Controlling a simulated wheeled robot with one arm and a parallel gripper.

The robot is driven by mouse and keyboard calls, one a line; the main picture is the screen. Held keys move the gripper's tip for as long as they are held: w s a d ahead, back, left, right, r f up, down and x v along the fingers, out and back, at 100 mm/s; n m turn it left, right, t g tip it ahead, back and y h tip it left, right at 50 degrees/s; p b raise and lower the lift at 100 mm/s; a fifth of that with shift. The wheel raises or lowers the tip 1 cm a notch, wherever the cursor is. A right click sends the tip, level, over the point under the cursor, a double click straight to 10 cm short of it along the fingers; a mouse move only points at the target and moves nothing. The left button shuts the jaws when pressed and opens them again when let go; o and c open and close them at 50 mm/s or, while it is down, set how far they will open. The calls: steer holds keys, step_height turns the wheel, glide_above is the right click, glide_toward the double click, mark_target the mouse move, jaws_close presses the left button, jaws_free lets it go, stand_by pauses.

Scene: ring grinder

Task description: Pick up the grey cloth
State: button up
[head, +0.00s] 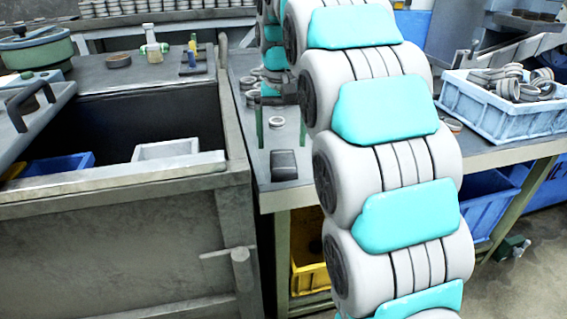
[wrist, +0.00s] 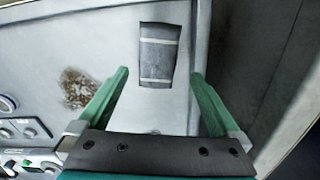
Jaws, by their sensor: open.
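The grey cloth (wrist: 158,55) shows in the wrist view as a dark grey rectangle with two pale stripes, lying flat on a light grey surface. In the head view a small dark grey piece (head: 284,165) near the front of the grey table appears to be the same cloth. My gripper (wrist: 158,73) is open, with its two green fingers apart on either side of the cloth's near part in the picture. In the head view my gripper (head: 281,148) points down above the table, just behind the cloth. Nothing is between the fingers; the exact height above the cloth is unclear.
Metal rings (head: 277,121) lie behind the cloth. A grey machine (head: 120,190) with an open bin stands close on the left, its wall rising beside the table. A pale blue crate of rings (head: 515,112) stands at right. A brown stain (wrist: 78,88) marks the surface.

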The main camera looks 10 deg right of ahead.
mark_target(283, 159)
steer(key=f, duration=0.3)
steer(key=shift+s+d+f, duration=0.2)
steer(key=shift+f, duration=0.05)
steer(key=shift+f+p, duration=0.3)
steer(key=shift+f, duration=0.4)
steer(key=shift+c, duration=0.4)
steer(key=c, duration=1.1)
steer(key=shift+w+r, duration=0.1)
steer(key=shift+r, duration=4.95)
